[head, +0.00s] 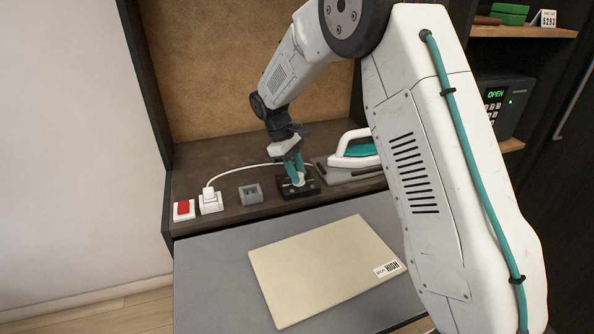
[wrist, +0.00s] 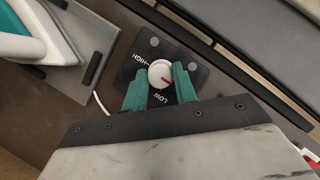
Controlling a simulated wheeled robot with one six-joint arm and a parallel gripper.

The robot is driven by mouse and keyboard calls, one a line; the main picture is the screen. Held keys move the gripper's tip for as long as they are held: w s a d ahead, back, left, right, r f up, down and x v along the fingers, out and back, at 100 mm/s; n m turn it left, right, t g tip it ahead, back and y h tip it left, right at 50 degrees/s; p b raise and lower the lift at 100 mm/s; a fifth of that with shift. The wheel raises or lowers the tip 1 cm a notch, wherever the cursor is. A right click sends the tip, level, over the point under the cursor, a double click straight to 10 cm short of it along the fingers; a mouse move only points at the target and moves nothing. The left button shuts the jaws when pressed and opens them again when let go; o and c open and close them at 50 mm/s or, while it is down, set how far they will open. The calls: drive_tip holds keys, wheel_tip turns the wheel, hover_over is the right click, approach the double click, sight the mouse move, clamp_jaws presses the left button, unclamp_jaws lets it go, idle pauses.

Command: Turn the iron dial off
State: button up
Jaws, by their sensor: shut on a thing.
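In the head view my gripper (head: 294,168) reaches down onto the dial from above.
The white and teal iron (head: 355,150) rests on a grey plate right of the dial. A grey box (head: 251,194), a plugged-in socket (head: 210,202) and a red switch (head: 184,209) stand left. A beige board (head: 320,270) marked HIGH lies in front.

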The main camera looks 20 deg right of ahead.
idle(0.3)
drive_tip(key=o, duration=1)
drive_tip(key=v, duration=0.8)
drive_tip(key=shift+s, duration=0.1)
